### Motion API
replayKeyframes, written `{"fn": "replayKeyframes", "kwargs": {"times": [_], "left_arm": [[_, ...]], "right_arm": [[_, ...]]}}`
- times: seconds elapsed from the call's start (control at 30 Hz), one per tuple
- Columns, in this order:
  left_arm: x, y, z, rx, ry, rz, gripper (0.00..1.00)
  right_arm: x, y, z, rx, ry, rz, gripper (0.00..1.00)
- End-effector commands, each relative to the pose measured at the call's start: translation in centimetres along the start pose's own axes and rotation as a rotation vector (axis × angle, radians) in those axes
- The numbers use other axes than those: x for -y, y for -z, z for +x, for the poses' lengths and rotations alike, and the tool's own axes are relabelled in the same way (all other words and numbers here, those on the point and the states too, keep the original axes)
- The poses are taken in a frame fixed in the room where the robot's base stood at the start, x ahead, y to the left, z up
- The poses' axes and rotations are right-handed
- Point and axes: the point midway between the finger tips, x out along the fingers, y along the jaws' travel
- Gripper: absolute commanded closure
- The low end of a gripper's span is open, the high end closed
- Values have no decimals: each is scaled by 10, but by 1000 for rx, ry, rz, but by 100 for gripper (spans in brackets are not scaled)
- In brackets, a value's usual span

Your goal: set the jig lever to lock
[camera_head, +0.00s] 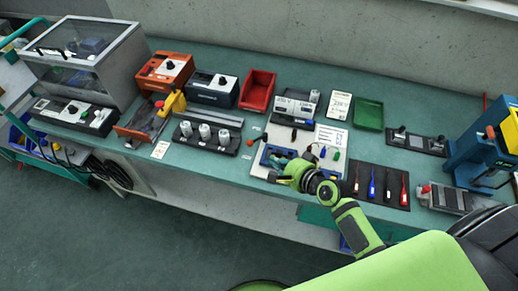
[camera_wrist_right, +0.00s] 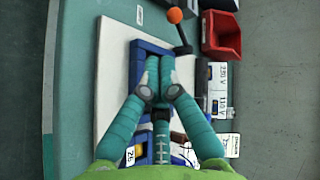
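The jig is a blue fixture (camera_wrist_right: 137,66) on a white board (camera_wrist_right: 113,70). Its lever shows in the right wrist view as a dark rod with an orange ball knob (camera_wrist_right: 175,15) beyond my fingertips. In the head view a small orange knob (camera_head: 250,142) shows at the jig's left side. My right gripper (camera_wrist_right: 159,80) is above the blue jig with its teal fingertips together and nothing visible between them. It is apart from the knob. In the head view my right gripper (camera_head: 281,162) covers part of the jig. My left gripper is out of view.
A red bin (camera_head: 257,91) and green bin (camera_head: 368,115) stand behind. A block with white cylinders (camera_head: 206,133) is left of the jig. A dark mat with screwdrivers (camera_head: 380,186) lies to the right. The bench's front edge is close to the jig.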

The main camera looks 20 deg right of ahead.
Motion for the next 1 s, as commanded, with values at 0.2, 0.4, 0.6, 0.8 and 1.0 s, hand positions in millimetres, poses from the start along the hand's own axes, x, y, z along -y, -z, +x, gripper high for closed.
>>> {"fn": "replayKeyframes", "kwargs": {"times": [0.2,0.4,0.6,0.8,1.0], "left_arm": [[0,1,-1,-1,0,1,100],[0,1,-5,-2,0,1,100],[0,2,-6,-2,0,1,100],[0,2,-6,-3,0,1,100],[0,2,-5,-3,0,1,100]], "right_arm": [[1,0,45,1,1,0,100],[9,0,72,0,1,-1,100],[11,0,83,-1,1,0,100],[11,0,84,0,0,-1,100],[11,0,84,1,0,-2,100]]}}
